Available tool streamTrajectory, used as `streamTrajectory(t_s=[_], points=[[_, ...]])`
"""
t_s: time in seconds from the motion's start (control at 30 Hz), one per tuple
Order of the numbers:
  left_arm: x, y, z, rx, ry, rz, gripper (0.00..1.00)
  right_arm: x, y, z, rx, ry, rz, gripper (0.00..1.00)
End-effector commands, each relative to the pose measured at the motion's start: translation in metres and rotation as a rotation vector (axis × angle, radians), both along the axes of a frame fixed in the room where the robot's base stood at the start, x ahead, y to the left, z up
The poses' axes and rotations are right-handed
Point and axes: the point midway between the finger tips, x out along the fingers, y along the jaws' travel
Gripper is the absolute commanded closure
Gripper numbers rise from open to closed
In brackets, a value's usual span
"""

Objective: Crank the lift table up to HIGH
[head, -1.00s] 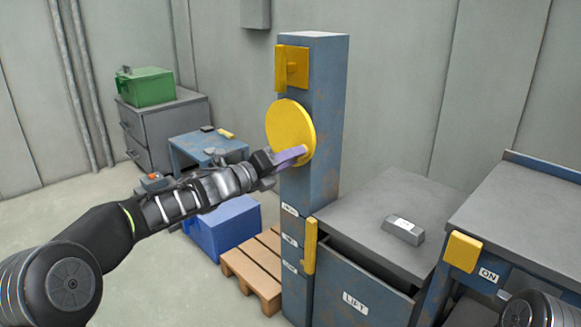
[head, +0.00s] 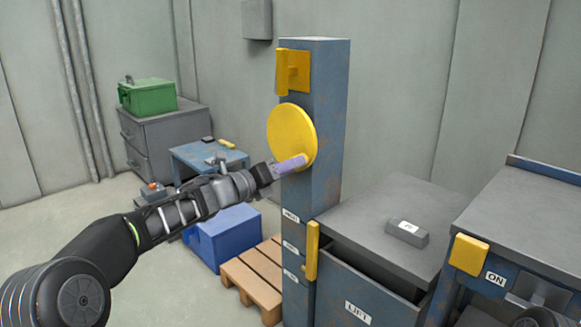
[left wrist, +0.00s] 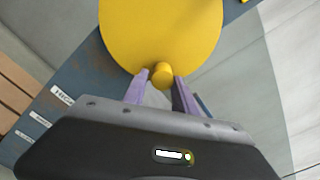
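The yellow crank disc (head: 291,133) is on the side of the blue lift column (head: 325,90). Its small yellow knob (left wrist: 161,74) shows in the left wrist view at the disc's lower edge. My left gripper (head: 301,160) reaches in from the left, its purple fingers on either side of the knob and apparently closed on it. The grey-topped lift table (head: 385,215), labelled LIFT, stands right of the column. Its yellow pointer (head: 312,251) sits beside a strip of labels (head: 291,247), the uppermost reading HIGH. My right gripper cannot be made out.
A grey block (head: 407,233) lies on the lift table. A bench (head: 530,230) with a yellow ON plate (head: 469,255) stands at right. A wooden pallet (head: 255,280), blue bin (head: 222,237), small blue table (head: 195,156) and green box (head: 148,95) are at left.

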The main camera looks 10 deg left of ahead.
Motion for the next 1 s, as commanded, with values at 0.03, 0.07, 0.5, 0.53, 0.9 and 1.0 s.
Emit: streamTrajectory(t_s=[0.03, 0.07, 0.5, 0.53, 0.9, 1.0], points=[[0.0, 0.0, 0.0, 0.0, 0.0, 0.0, 0.61, 0.0, 0.0, 0.0, 0.0, 0.0, 0.0, 0.64], [0.0, 0.0, 0.0, 0.0, 0.0, -0.001, 0.59, 0.0, 0.0, 0.0, 0.0, 0.0, 0.0, 0.64], [-0.003, 0.002, 0.002, -0.001, -0.002, -0.001, 0.5, 0.0, 0.0, 0.0, 0.0, 0.0, 0.0, 0.64], [-0.005, 0.003, 0.002, -0.001, -0.002, -0.001, 0.5, 0.0, 0.0, 0.001, 0.0, 0.001, 0.0, 0.64], [-0.046, 0.039, 0.003, -0.003, 0.0, 0.001, 0.5, -0.001, 0.0, 0.007, -0.002, 0.001, 0.001, 0.64], [-0.055, 0.046, 0.002, -0.002, 0.0, 0.0, 0.5, -0.002, 0.0, 0.009, -0.002, 0.002, 0.001, 0.64]])
